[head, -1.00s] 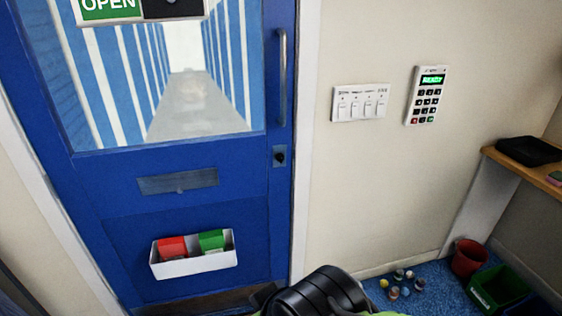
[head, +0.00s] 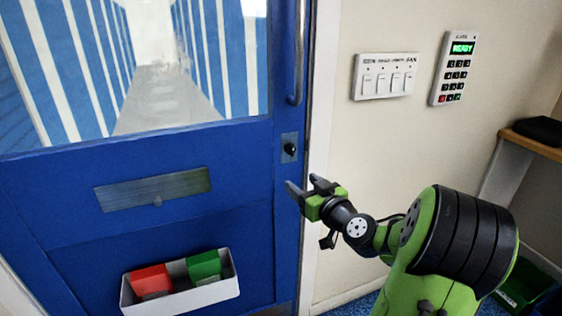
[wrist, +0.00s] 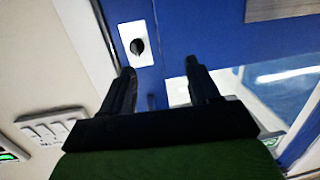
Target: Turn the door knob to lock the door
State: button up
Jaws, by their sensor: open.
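The blue door (head: 240,215) fills the left of the head view and appears closed in its frame. Its small black door knob (head: 290,149) sits on a metal plate at the door's right edge, below the long vertical handle. My gripper (head: 302,186) is open and empty, just below the knob and apart from it. In the wrist view the knob (wrist: 137,46) shows on its pale plate, beyond the tip of the left finger. The two dark fingers (wrist: 160,80) are spread with nothing between them.
A metal pull handle (head: 299,55) runs above the knob. A white box with red and green items (head: 185,297) hangs low on the door. A switch panel (head: 385,76) and a keypad reading READY (head: 454,68) are on the right wall. A wooden shelf (head: 535,145) is at far right.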

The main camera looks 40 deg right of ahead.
aim_at(293, 152)
jog(key=w+d, duration=0.2)
jog(key=w, duration=0.2)
jog(key=w+d+m+h+p, duration=0.1)
jog(key=w+d, duration=0.2)
jog(key=w, duration=0.1)
jog(key=w+d+h, duration=0.1)
jog(key=w+d, duration=0.1)
jog(key=w, duration=0.3)
jog(key=shift+w+d+r+t+p, duration=0.1)
jog(key=shift+d+r+t+p, duration=0.2)
jog(key=shift+d, duration=0.1)
jog(key=c, duration=1)
jog(key=shift+c, duration=0.2)
